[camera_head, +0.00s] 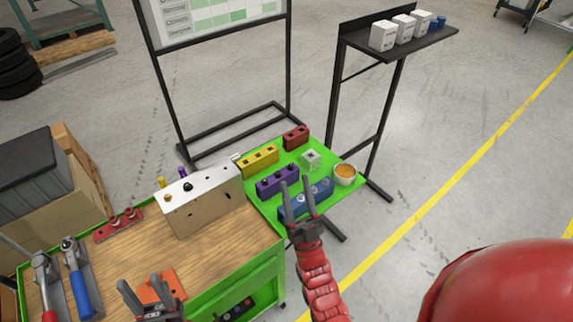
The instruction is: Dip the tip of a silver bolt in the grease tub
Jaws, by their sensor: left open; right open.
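The grease tub (345,175) is a small white cup with orange-brown content at the right corner of the green tabletop. A blue block (322,190) holds silver-looking round pieces that may be bolts; my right gripper partly covers it. A purple block (277,181) behind it holds dark pieces. My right gripper (296,186) is open and empty, its fingers over the blue block, left of the tub. I cannot tell how high above the block it is. My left gripper (142,288) is open at the bottom, near an orange plate (165,285), with nothing seen between its fingers.
A metal chassis box (203,205) with coloured pieces on top stands mid-table. A yellow block (258,160), a dark red block (296,137) and a small white block (311,158) stand behind. Tools (72,280) lie at left. A black shelf stand (385,50) rises beyond the table.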

